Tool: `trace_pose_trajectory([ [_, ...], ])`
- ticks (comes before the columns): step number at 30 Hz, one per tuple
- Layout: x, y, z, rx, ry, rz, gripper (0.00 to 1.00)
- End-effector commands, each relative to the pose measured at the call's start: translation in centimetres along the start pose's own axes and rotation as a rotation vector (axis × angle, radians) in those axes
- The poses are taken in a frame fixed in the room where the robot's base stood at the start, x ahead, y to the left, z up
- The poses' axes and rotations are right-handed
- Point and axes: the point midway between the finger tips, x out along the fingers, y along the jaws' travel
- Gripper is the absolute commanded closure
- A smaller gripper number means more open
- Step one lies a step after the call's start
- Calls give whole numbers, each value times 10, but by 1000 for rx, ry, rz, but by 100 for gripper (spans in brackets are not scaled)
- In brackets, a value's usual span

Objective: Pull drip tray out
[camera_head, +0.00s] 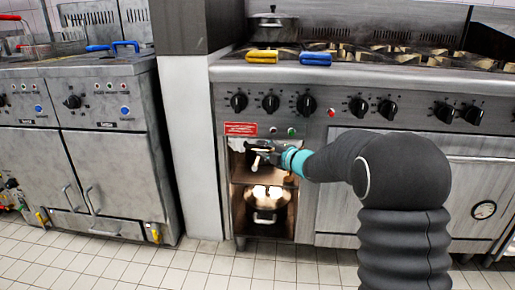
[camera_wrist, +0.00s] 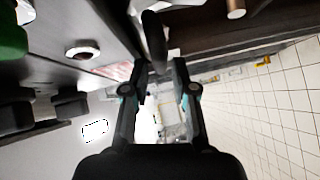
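My gripper (camera_head: 262,156) is at the open bay of the range, just below the control panel and red label. In the wrist view the two fingers (camera_wrist: 159,68) stand apart with a gap between them. A dark rounded bar (camera_wrist: 154,40) shows at the gap, around the fingertips. I cannot tell whether it touches them or whether it is the drip tray's handle. No drip tray can be made out for certain; my gripper and arm cover part of the bay's upper opening in the head view.
A lidded metal pot (camera_head: 266,198) stands in the bay below my gripper. Control knobs (camera_head: 271,104) line the panel above. An oven door (camera_head: 470,190) is to the right, a white pillar (camera_head: 195,145) and fryers (camera_head: 80,140) to the left. The tiled floor (camera_head: 130,262) in front looks clear.

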Motion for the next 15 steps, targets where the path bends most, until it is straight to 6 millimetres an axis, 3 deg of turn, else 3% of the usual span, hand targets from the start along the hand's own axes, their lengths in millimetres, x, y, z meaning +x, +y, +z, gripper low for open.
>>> trace_pose_trajectory([
  [6, 27, 0, 0, 2, 0, 0, 73],
  [15, 35, 0, 0, 1, 0, 0, 73],
])
